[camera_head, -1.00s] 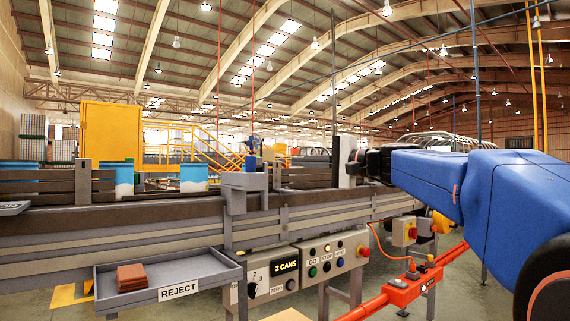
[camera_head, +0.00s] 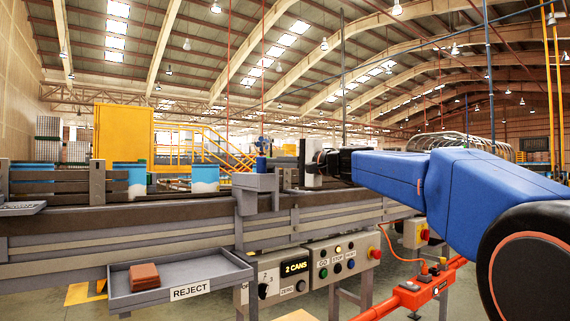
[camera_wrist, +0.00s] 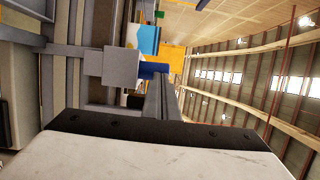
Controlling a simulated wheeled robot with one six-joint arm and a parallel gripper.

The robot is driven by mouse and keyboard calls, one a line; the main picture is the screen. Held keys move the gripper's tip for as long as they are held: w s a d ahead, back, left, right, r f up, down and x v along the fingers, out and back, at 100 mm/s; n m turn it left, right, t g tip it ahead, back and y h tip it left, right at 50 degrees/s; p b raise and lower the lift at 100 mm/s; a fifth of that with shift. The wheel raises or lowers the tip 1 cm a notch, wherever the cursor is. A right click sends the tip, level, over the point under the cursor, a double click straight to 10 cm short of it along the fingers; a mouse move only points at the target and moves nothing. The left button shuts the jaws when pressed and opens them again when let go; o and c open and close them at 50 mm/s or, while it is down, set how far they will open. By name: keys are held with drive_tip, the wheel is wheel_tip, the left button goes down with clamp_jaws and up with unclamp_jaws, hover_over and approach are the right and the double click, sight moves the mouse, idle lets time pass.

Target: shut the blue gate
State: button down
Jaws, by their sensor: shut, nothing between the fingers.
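A small blue piece (camera_head: 261,164), which looks like part of the blue gate, stands upright behind a grey box (camera_head: 255,182) on the conveyor's near side. In the wrist view a blue cylinder (camera_wrist: 153,69) sticks out beside the grey box (camera_wrist: 121,67). How far the gate is open cannot be told. My gripper (camera_head: 311,163) is shut and empty, to the right of the blue piece and apart from it, above the conveyor. Its white and black body (camera_wrist: 160,135) fills the bottom of the wrist view; the fingertips are not clear.
Blue-and-white cans (camera_head: 205,179) stand on the conveyor (camera_head: 150,218) to the left, behind dark rails. A control panel (camera_head: 337,262) with buttons sits below the belt. A red-orange rail (camera_head: 400,300) is at lower right.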

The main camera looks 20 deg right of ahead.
drive_tip(key=shift+w+a, duration=0.15)
drive_tip(key=w, duration=0.2)
drive_tip(key=w+a, duration=0.1)
drive_tip(key=w, duration=0.2)
drive_tip(key=w+a, duration=0.1)
drive_tip(key=w, duration=0.1)
drive_tip(key=shift+w+a, duration=0.2)
drive_tip(key=shift+w, duration=0.05)
idle(0.4)
